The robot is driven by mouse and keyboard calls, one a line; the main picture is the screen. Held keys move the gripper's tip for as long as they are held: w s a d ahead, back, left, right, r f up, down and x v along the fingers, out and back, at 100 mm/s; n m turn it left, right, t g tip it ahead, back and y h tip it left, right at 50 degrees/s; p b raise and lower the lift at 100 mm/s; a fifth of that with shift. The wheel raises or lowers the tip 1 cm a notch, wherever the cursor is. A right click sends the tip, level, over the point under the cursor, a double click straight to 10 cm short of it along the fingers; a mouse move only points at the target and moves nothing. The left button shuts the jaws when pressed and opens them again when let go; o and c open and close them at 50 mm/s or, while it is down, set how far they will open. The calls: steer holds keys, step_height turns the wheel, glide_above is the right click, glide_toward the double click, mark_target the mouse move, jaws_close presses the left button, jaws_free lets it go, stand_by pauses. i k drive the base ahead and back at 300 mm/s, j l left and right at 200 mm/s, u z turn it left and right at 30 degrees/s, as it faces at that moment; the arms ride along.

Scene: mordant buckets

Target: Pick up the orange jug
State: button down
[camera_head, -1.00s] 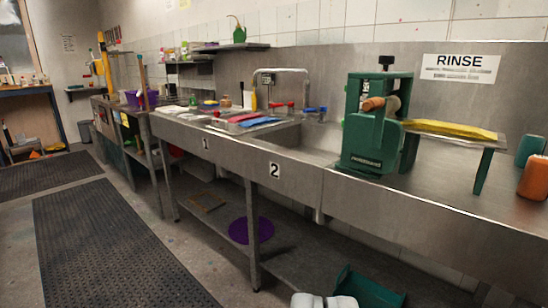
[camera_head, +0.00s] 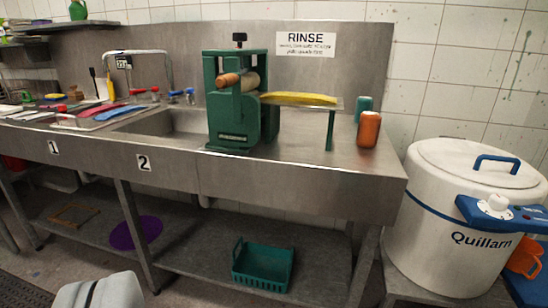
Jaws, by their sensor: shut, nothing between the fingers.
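An orange jug (camera_head: 524,257) shows at the far right edge, low behind the white bucket. The bucket hides its left part, and its handle side is near the picture edge. My gripper (camera_head: 100,292) shows as pale grey blocks with a dark slit at the bottom left, cut off by the lower edge. It is shut and empty, far to the left of the jug and touching nothing I can see.
A large white lidded bucket (camera_head: 450,245) marked Quillarn, with a blue control box (camera_head: 500,212), stands in front of the jug. A steel sink bench (camera_head: 290,185) carries a green press (camera_head: 235,115) and an orange bottle (camera_head: 368,130). A green basket (camera_head: 262,268) sits on the lower shelf.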

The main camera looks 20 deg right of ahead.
mark_target(523, 259)
steer(key=z, duration=2.2)
steer(key=i+j, duration=0.15)
steer(key=i+l+z, duration=0.1)
steer(key=i, duration=1.1)
steer(key=i+l, duration=0.7)
steer(key=l+z, duration=0.05)
steer(key=l, duration=0.05)
